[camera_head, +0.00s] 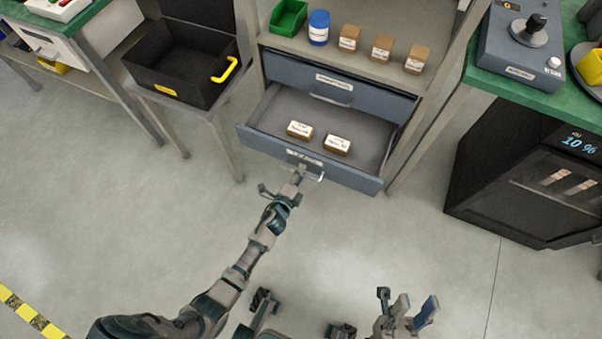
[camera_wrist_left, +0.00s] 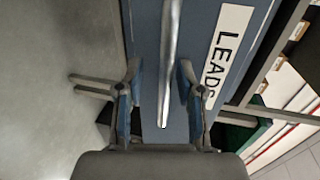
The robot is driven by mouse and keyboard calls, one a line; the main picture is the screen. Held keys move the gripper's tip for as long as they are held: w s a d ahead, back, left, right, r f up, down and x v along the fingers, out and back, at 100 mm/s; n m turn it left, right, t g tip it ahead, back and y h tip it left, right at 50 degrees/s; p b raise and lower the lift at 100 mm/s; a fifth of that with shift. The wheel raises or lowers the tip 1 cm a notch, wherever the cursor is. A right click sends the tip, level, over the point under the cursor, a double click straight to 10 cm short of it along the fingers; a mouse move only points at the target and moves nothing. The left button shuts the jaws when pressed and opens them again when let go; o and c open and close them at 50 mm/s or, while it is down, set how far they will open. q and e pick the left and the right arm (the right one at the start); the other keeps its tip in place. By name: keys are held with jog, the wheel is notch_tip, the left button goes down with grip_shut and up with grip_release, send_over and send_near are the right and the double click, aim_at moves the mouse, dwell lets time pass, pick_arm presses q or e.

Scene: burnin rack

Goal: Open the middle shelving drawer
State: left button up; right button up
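In the head view, the shelving unit has a closed blue-grey upper drawer (camera_head: 335,88). The drawer below it (camera_head: 375,165) is pulled out, with two small white-labelled brown boxes (camera_head: 318,136) inside. My left gripper (camera_head: 292,186) is at the front of this open drawer. In the left wrist view, its fingers (camera_wrist_left: 160,95) stand apart on either side of a metal handle bar (camera_wrist_left: 170,50), with a gap visible on the left. A "LEADS" label (camera_wrist_left: 225,60) is on the drawer front. My right gripper (camera_head: 407,308) is open and empty at the bottom. Anything below the open drawer is hidden.
A green bin (camera_head: 288,17), blue-lidded jar (camera_head: 319,27) and several boxes stand on the shelf above. A black crate (camera_head: 165,75) is at left, and a dark cabinet (camera_head: 490,165) at right. The grey floor (camera_head: 130,210) in front is clear.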

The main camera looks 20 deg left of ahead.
pick_arm(q)
jog(key=shift+d+r, duration=0.1)
jog(key=shift+s, duration=0.35)
jog(key=v, duration=1.1)
jog(key=shift+s, duration=0.1)
